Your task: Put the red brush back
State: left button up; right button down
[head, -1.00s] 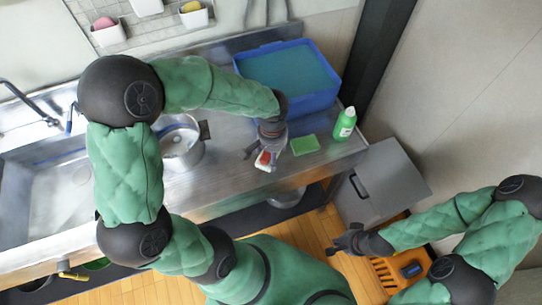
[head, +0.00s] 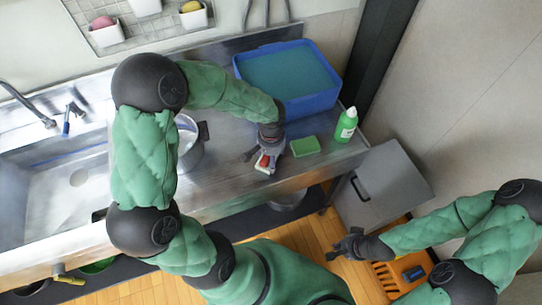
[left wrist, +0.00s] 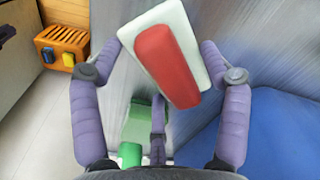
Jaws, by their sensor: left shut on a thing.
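The red brush has a red back and a white base; in the left wrist view (left wrist: 168,62) it lies between my two purple fingers. In the head view the brush (head: 263,163) shows just below my left gripper (head: 262,158), over the steel counter near its front edge. My left gripper is shut on the brush. The left wrist view cannot show clearly whether the brush touches the counter. My right gripper (head: 346,244) is empty, its fingers spread, low in front of the grey cabinet, far from the brush.
A blue basin of water (head: 312,104) stands behind the brush. A green sponge (head: 305,146) and green bottle (head: 346,125) are to its right. A steel pot (head: 190,150) is to its left. An orange crate (head: 381,277) is on the floor, holding a blue item (head: 413,273).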

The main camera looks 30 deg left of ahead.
pick_arm(q)
jog(key=o, duration=1)
jog(key=shift+f, duration=0.1)
jog(key=shift+r+p, duration=0.3)
jog(key=shift+r, duration=0.1)
notch_tip(320, 180, up, 12)
jog(key=p, duration=0.2)
jog(key=shift+f+p, duration=0.2)
jog(key=shift+p, duration=0.15)
